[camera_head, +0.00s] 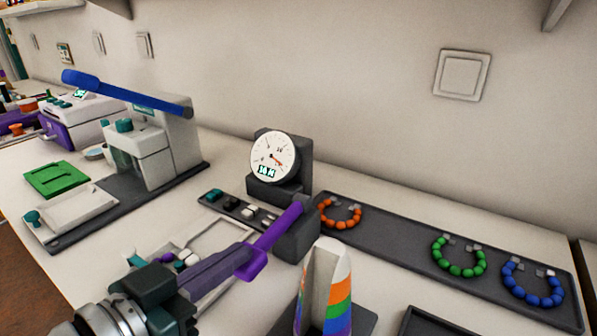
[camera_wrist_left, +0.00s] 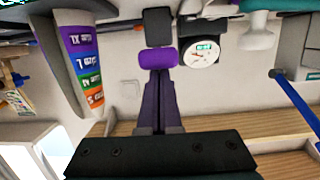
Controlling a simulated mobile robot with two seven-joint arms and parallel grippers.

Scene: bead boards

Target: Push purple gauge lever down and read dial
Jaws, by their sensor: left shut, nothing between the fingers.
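The gauge (camera_head: 274,158) has a round white dial with a red needle and a small green-lit readout on a dark stand; its digits are too small to read surely. Its dial also shows in the left wrist view (camera_wrist_left: 201,53). The purple lever (camera_head: 277,228) slopes from a dark block down toward the front left, ending in a wide purple grip, which shows in the left wrist view (camera_wrist_left: 158,57). My left gripper (camera_head: 240,259) is shut and empty, its fingertips right at this grip; I cannot tell whether they touch. My right gripper is not in view.
A striped sizing cone (camera_head: 340,300) stands close in front of the lever block. A dark tray (camera_head: 390,236) with orange, green and blue bead rings lies right. A press with a blue handle (camera_head: 130,95) stands left. A small bead strip (camera_head: 225,204) lies beside the gauge.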

